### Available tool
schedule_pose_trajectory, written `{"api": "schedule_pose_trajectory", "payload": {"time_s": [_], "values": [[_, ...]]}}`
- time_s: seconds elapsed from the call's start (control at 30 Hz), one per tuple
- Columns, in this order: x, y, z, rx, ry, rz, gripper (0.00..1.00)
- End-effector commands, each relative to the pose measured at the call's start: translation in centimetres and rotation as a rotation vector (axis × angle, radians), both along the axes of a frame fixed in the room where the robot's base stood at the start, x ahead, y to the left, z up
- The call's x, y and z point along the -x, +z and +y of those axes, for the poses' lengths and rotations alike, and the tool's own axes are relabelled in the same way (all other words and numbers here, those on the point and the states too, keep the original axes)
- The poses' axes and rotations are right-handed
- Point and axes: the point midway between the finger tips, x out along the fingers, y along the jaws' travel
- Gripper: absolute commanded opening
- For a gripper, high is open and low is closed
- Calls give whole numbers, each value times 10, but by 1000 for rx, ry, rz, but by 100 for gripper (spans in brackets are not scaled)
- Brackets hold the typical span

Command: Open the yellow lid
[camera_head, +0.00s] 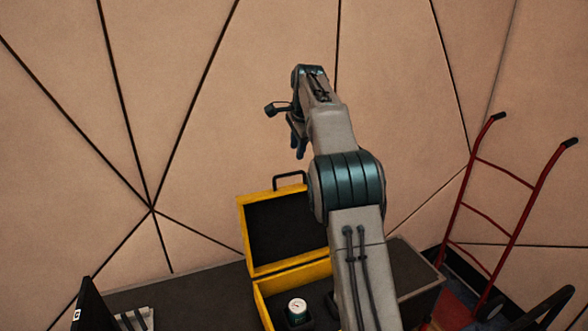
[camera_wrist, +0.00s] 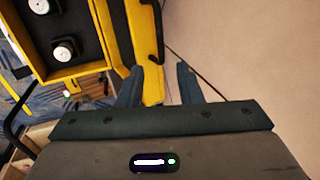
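The yellow lid (camera_head: 242,236) belongs to a yellow case (camera_head: 262,305) with a dark lining. The lid stands raised and roughly upright at the back of the case, with its dark handle (camera_head: 289,178) on top. In the wrist view the lid (camera_wrist: 117,35) and handle (camera_wrist: 157,30) lie beyond the fingers. My gripper (camera_wrist: 158,80) has its two fingers spread apart with nothing between them. In the head view it hangs above the lid, apart from it, near the wall.
White-topped round items sit in the case's dark insert, one at the front (camera_head: 297,306). The case rests on a dark table (camera_head: 180,298). A dark screen (camera_head: 92,307) stands at left. A red hand truck (camera_head: 510,215) stands at right. The panelled wall (camera_head: 180,120) is close behind.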

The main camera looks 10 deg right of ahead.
Motion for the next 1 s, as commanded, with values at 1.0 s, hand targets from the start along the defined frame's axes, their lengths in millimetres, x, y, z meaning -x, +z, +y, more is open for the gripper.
{"api": "schedule_pose_trajectory", "payload": {"time_s": [1.0], "values": [[-27, -85, 5, 0, 1, 0, 0]]}}
